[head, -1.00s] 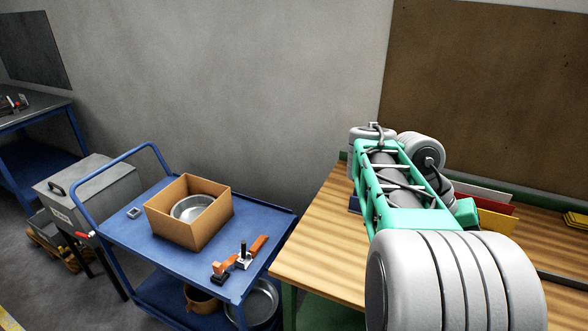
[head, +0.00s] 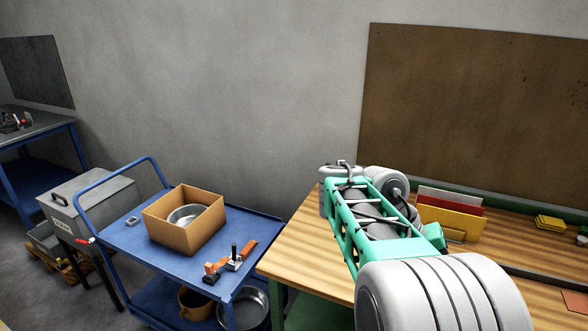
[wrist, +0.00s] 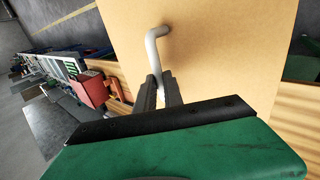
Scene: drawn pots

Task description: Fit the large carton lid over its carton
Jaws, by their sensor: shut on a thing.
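The open carton (head: 190,237) stands on the blue trolley at left of centre in the head view, with a metal pot (head: 186,214) inside. In the wrist view, my gripper (wrist: 161,88) is shut on the pale bent handle (wrist: 153,52) of a flat cardboard panel, which looks like the large carton lid (wrist: 215,55). The panel fills much of that view. In the head view my arm hides the gripper and the lid. The lid is apart from the carton, whose top is uncovered.
The blue trolley (head: 130,243) also carries an orange-and-black clamp tool (head: 232,260). Pans sit on its lower shelf. The wooden bench (head: 305,240) stands to its right, with coloured folders (head: 450,220) on it. A grey box (head: 85,205) stands left of the trolley.

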